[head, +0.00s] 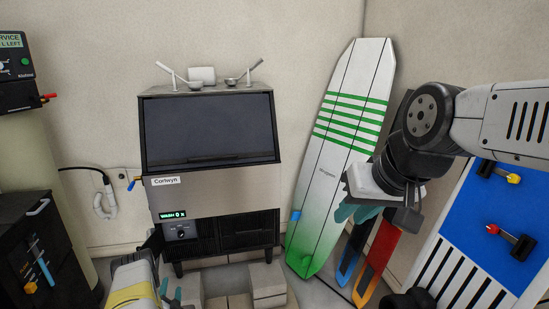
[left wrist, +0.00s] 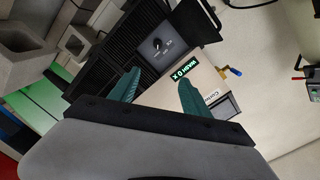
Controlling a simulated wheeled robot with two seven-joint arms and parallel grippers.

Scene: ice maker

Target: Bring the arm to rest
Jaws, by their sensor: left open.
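The ice maker (head: 208,202), labelled Cortwyn, stands against the wall with its dark front door closed. Its lit display (head: 172,215) seems to read "WASH" and sits above a round dial (head: 180,233). My left gripper (head: 171,291) is low in front of the machine, partly cut off by the bottom edge. In the left wrist view its teal fingers (left wrist: 160,95) are apart with nothing between them, facing the dial (left wrist: 160,43) and display (left wrist: 184,73). My right gripper (head: 358,211) hangs at the right in front of the surfboard; its finger gap is unclear.
Scoops (head: 235,80) lie on top of the machine. A blue-handled valve (head: 134,182) is at its left side. Grey blocks (head: 267,284) sit on the floor below. A surfboard (head: 330,165) and a blue panel (head: 492,225) stand at the right, a black cabinet (head: 40,245) at the left.

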